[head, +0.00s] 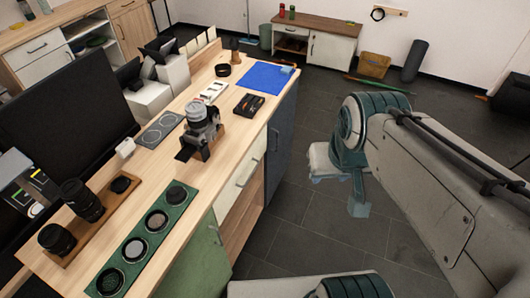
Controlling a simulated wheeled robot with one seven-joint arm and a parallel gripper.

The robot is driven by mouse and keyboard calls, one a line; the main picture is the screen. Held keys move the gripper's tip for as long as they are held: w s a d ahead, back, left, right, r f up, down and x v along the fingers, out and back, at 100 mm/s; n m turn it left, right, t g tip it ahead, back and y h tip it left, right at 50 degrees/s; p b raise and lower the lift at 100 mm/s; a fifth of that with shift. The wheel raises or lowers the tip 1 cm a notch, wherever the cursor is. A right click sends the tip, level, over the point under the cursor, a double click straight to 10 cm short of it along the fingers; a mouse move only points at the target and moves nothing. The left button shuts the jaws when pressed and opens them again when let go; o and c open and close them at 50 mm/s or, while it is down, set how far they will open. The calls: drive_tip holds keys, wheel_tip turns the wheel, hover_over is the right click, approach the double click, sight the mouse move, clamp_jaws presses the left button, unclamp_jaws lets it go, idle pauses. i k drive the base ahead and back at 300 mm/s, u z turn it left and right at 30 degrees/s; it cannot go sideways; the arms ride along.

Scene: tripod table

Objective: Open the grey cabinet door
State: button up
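The dark grey cabinet door (281,140) is on the right side of the wooden workbench (221,150), towards its far end. It looks shut and is seen at a steep angle. Its handle cannot be made out. My gripper (342,182) hangs to the right of this door, over the dark floor, with a visible gap between them. It appears clear of any object. My arm partly hides the gripper, and the state of its fingers cannot be made out.
A white drawer front (247,172) and a green door (195,268) are nearer on the same bench. A camera (201,128), lenses and a blue mat (264,76) lie on top. A low cabinet (316,40) stands at the back wall. The tiled floor beside the bench is clear.

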sight(280, 125)
drive_tip(key=i, duration=0.95)
